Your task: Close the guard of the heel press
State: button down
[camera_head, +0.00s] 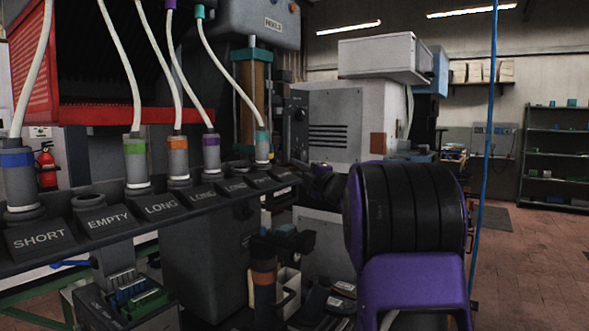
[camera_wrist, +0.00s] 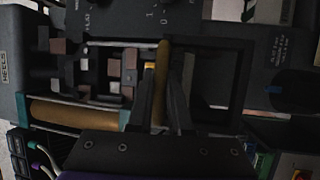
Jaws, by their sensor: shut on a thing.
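The heel press (camera_head: 272,24) stands at the back centre in the head view, a grey machine with a yellow-brown cylinder on its front. In the wrist view the press (camera_wrist: 110,20) appears turned on its side and fills much of the picture. My gripper (camera_wrist: 163,95) is in front of it, with its dark fingers shut on a thin brown bar (camera_wrist: 163,58). The bar seems to be the guard's handle. A thin pale rail runs across near its end. The guard's angle cannot be told. My arm hides the gripper in the head view.
A grey rack with labelled sockets (camera_head: 110,222) and several hoses fills the left foreground. A blue vertical cable (camera_head: 485,140) hangs right of my arm. A pale machine (camera_head: 335,125) stands behind. Open tiled floor (camera_head: 530,250) lies at the right.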

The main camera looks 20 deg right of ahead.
jog(key=shift+f, duration=0.4)
jog(key=c, duration=0.8)
grip_release()
jog(key=shift+c, duration=0.2)
jog(key=shift+r, duration=0.1)
jog(key=shift+s, duration=0.25)
jog(key=v, duration=1.6)
jog(key=shift+s+b, duration=0.4)
jog(key=shift+b, duration=0.05)
